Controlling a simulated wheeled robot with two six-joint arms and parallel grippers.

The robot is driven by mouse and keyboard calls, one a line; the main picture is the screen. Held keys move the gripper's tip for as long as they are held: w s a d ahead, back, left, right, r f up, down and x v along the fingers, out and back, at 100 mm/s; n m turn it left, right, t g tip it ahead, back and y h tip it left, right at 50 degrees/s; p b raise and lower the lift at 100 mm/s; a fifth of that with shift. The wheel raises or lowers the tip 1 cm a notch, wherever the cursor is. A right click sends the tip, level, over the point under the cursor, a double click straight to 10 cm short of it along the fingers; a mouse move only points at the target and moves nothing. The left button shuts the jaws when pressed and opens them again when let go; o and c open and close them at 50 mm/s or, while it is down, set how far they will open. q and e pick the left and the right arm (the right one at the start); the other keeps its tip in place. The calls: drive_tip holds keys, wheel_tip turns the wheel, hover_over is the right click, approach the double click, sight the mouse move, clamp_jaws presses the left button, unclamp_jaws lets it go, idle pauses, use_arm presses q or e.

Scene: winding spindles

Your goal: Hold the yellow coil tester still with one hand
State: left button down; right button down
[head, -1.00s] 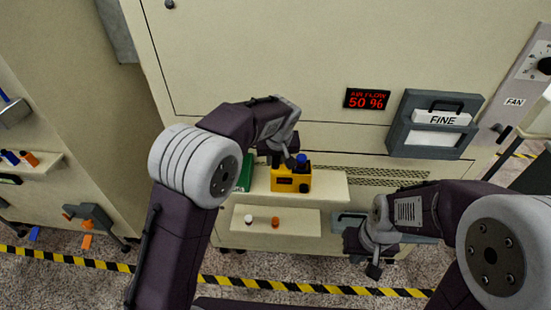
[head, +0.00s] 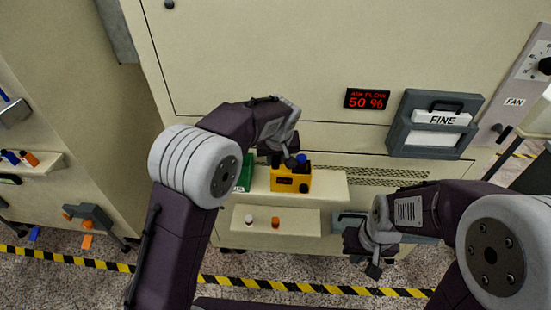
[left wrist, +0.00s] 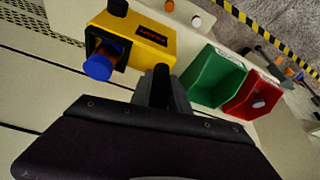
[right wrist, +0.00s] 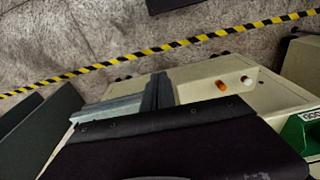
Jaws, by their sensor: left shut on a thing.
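The yellow coil tester (head: 291,181) stands on the upper cream shelf of the machine. It also shows in the left wrist view (left wrist: 160,58), with a dark display with red marks. A blue-capped spindle (left wrist: 98,68) with an orange-brown winding sits in the tester's black holder. My left gripper (head: 287,160) is at the tester's left rear side and shut on it; its fingers (left wrist: 163,84) meet the yellow body in the left wrist view. My right gripper (head: 374,270) hangs low at the right, away from the tester. Its fingers (right wrist: 158,88) are seen edge-on, so their opening is unclear.
A green bin (left wrist: 215,78) and a red bin (left wrist: 252,95) sit beside the tester. The lower shelf (head: 297,223) holds a white (head: 248,219) and an orange piece (head: 275,222). A grey tray (right wrist: 108,107) lies below my right gripper. A FINE card holder (head: 431,139) is on the machine front.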

idle(0.6)
drive_tip(key=s+d+r+g+h, duration=0.2)
drive_tip(key=d+r+g+h, duration=0.15)
drive_tip(key=d+h, duration=0.45)
drive_tip(key=w+a+r+n+t+h, duration=0.1)
drive_tip(key=w+a+n+t+h, duration=0.15)
drive_tip(key=w, duration=0.25)
drive_tip(key=w+a+r+n+t+h, duration=0.1)
drive_tip(key=w+n+t+h, duration=0.15)
drive_tip(key=w, duration=0.25)
drive_tip(key=a+f+n+t, duration=0.2)
drive_tip(key=a+n, duration=0.1)
drive_tip(key=a, duration=0.3)
drive_tip(key=a+f+n+t+y, duration=0.1)
drive_tip(key=a+f+n+t, duration=0.1)
drive_tip(key=a, duration=0.4)
drive_tip(key=a+f+n+t+y, duration=0.1)
drive_tip(key=a+f+n+t, duration=0.1)
drive_tip(key=a+n+t, duration=0.2)
drive_tip(key=a+n, duration=0.1)
drive_tip(key=a, duration=0.1)
drive_tip(key=shift+s+a+f+n, duration=0.15)
drive_tip(key=shift+a+f+n, duration=0.1)
drive_tip(key=shift+a+n, duration=0.15)
